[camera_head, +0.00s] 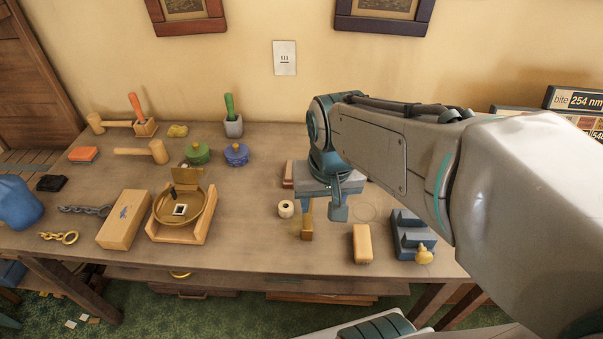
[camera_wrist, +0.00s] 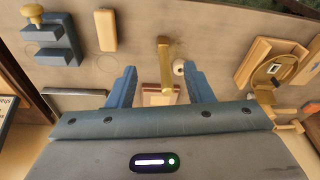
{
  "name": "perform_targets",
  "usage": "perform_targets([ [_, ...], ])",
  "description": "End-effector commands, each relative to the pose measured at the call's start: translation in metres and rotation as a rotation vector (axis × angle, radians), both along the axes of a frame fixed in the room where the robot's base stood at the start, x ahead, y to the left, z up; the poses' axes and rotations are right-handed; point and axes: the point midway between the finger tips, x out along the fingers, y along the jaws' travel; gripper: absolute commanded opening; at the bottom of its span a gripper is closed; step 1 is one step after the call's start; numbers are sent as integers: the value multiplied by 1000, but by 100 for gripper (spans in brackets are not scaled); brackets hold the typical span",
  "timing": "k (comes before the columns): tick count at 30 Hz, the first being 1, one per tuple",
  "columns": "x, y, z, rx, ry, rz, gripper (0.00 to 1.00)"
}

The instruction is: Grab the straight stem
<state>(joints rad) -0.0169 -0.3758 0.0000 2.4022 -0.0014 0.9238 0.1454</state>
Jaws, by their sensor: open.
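A straight brass-coloured stem (camera_head: 307,223) stands out below my gripper (camera_head: 322,211) near the front middle of the table. In the wrist view the stem (camera_wrist: 164,66) shows as a narrow upright bar between the two blue fingers of my gripper (camera_wrist: 160,72), with a gap on each side. The fingers are spread and hold nothing. A reddish block (camera_wrist: 160,96) lies beyond the stem's lower end in that view. In the head view my arm and gripper hide part of the stem's surroundings. I cannot tell how far the fingertips are above the table.
A small white roll (camera_head: 286,209) sits close left of the stem. A tan block (camera_head: 362,244) and a blue stepped block (camera_head: 411,236) with a yellow knob are to the right. A wooden cradle with a brass bowl (camera_head: 181,212) is left.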

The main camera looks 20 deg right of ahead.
Motion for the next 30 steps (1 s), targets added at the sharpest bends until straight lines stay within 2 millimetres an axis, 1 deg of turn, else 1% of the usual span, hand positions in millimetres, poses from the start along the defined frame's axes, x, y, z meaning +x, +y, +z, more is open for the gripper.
perform_targets([
  [1,14,-1,10,7,27,-47,47],
  [4,40,-4,20,23,74,-163,47],
  [9,79,-9,25,37,142,-334,47],
  [12,94,-10,25,40,169,-398,47],
  [16,105,-9,22,41,186,-441,47],
  [19,106,-8,12,40,193,-451,47],
  [27,105,-7,-41,39,194,-448,47],
  [30,106,-7,-55,40,192,-448,47],
])
